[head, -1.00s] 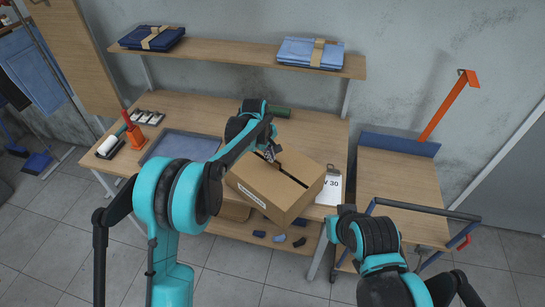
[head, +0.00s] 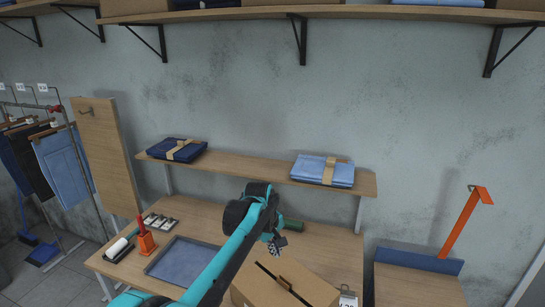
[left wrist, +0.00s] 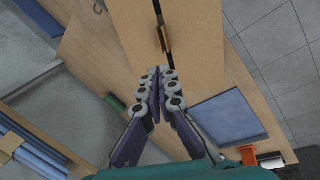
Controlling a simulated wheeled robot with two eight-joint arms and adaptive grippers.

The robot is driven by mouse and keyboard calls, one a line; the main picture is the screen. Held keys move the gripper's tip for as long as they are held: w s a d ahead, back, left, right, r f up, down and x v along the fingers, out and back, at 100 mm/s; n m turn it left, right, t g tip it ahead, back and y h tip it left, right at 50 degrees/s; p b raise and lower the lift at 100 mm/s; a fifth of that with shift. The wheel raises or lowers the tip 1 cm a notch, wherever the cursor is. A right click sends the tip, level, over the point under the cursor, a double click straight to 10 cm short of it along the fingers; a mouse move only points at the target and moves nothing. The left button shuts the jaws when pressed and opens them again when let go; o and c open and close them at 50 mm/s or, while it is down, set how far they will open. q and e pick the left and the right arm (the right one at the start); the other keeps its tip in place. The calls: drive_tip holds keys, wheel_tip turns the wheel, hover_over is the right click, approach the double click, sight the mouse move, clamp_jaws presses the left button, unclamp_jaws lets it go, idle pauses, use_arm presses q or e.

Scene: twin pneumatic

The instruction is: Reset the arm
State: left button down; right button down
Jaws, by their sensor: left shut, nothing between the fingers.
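My left arm reaches over the workbench in the head view. My left gripper (head: 276,246) hangs just above and behind the cardboard box (head: 290,287). In the left wrist view its fingers (left wrist: 160,75) are together with nothing between them, and the box (left wrist: 190,25) lies beyond the fingertips with a dark slot and a brown tab in its top. The box's lower part is cut off by the head view's bottom edge. My right gripper is outside both views.
The workbench (head: 205,220) also holds a blue tray (head: 182,260), an orange holder (head: 146,243) and a green roll (head: 294,226). Behind is a low shelf (head: 240,172) with dark blue folded clothes (head: 178,150) and light blue folded clothes (head: 323,171). A cart (head: 415,285) stands right.

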use_arm(q)
drive_tip(key=s+a+f+m+t+b, duration=0.2)
drive_tip(key=s+a+m+b, duration=0.35)
drive_tip(key=s+a, duration=0.8)
drive_tip(key=s+a+f+m+t+y+b, duration=0.1)
drive_tip(key=s+a+f+b, duration=0.2)
drive_tip(key=s+f, duration=0.3)
drive_tip(key=s+a+f+m+t+y+b, duration=0.1)
drive_tip(key=s+a+f+t+b, duration=0.1)
drive_tip(key=s+f, duration=0.5)
drive_tip(key=s+a+b, duration=0.1)
drive_tip(key=s+b, duration=0.1)
drive_tip(key=s, duration=0.2)
drive_tip(key=shift+s+m+b, duration=0.35)
